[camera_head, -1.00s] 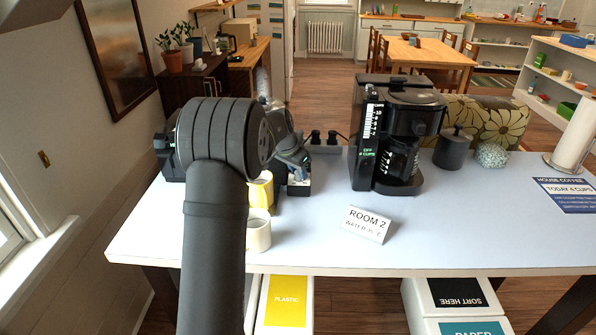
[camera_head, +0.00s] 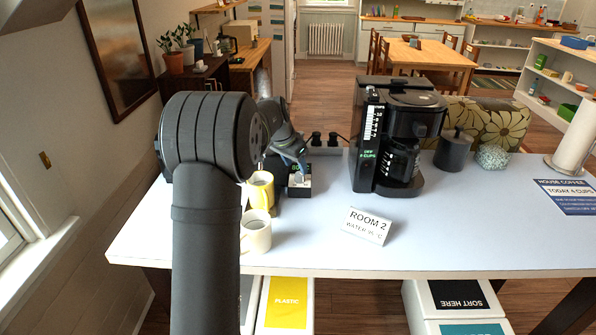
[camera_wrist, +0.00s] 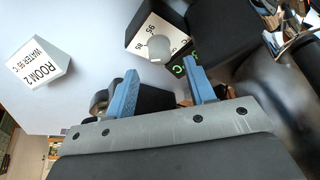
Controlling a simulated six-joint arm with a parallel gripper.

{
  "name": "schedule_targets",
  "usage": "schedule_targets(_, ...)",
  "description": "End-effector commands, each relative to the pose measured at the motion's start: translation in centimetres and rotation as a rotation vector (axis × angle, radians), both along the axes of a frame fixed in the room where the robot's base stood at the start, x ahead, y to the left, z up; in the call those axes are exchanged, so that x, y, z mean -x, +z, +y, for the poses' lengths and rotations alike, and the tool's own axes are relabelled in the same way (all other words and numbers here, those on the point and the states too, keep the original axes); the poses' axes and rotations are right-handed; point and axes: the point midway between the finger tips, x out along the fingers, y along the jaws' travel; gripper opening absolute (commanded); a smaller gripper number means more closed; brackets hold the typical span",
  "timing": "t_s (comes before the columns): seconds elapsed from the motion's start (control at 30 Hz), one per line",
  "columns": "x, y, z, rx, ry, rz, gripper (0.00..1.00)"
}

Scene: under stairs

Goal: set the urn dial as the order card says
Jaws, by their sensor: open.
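The order card (camera_head: 367,225) is a white tent card on the table reading "ROOM 2" and a water temperature that looks like 95 °C. It also shows in the wrist view (camera_wrist: 36,70). The urn dial (camera_wrist: 160,47) is a pale round knob on a white scale plate with 95 and 85 visible. Its setting cannot be told. A green display (camera_wrist: 178,69) beside it is partly covered by a finger. My gripper (camera_wrist: 160,67) is open, its blue fingers apart on either side just short of the knob. In the head view my arm hides most of the urn.
A yellow mug (camera_head: 261,190) and a white mug (camera_head: 256,231) stand close to my arm. A black coffee maker (camera_head: 398,135) stands right of the dial, with a dark canister (camera_head: 453,150) beyond. A blue house coffee sign (camera_head: 568,196) lies at right.

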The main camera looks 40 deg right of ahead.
Motion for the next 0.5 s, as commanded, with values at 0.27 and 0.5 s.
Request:
schedule_targets(0.27, 0.2, 6.6, 2.7, 0.003, 0.001, -0.003, 0.49)
schedule_targets(0.5, 0.5, 10.6, 4.3, 0.002, 0.000, -0.001, 0.49)
